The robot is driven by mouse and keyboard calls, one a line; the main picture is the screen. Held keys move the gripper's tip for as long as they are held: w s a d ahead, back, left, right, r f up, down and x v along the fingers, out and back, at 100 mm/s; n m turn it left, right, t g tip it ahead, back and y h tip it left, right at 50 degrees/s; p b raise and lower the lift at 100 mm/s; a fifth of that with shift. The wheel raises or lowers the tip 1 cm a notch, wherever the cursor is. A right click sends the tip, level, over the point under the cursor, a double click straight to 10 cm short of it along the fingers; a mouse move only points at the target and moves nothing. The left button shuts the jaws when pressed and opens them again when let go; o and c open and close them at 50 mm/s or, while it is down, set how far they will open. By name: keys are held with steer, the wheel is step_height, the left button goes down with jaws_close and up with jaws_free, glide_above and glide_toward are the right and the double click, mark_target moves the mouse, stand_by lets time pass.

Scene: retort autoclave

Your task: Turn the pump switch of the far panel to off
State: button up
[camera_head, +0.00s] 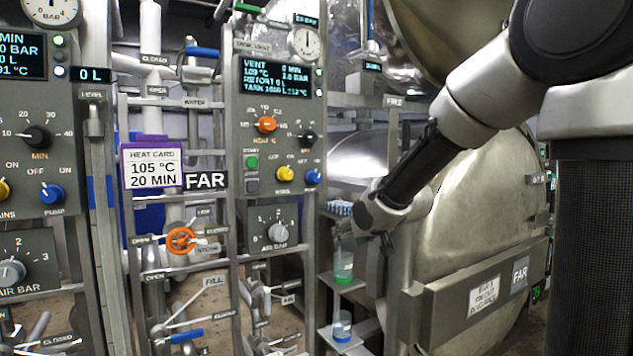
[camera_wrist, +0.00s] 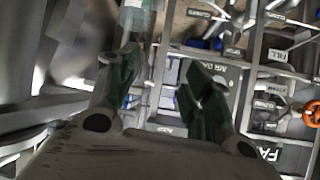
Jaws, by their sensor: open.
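The far panel (camera_head: 240,130) stands in the middle of the head view, beside the white FAR sign (camera_head: 206,180). Its pump switch is the small blue knob (camera_head: 313,177) at the panel's lower right, right of the yellow knob (camera_head: 285,173). I cannot tell which way its pointer faces. My gripper (camera_head: 345,237) is below and to the right of the blue knob, apart from it, pointing down-left near the cups. In the wrist view my gripper (camera_wrist: 160,68) has its two dark fingers spread, with nothing between them. The blue knob is not clear in the wrist view.
A nearer panel with another blue pump knob (camera_head: 51,195) stands at the left. A clear cup with green liquid (camera_head: 343,267) stands on a shelf close under my gripper, a blue one (camera_head: 342,327) below. A large round vessel (camera_head: 480,220) fills the right.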

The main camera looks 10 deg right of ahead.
steer(key=w+a+r+t+y, duration=0.1)
steer(key=w+a+r+t, duration=0.15)
steer(key=r, duration=0.25)
steer(key=t+y, duration=0.2)
steer(key=t, duration=0.1)
glide_toward(317, 180)
steer(key=w, duration=0.3)
steer(key=x, duration=0.7)
steer(key=shift+w+a, duration=0.2)
steer(key=shift+a, duration=0.3)
steer(key=c, duration=1)
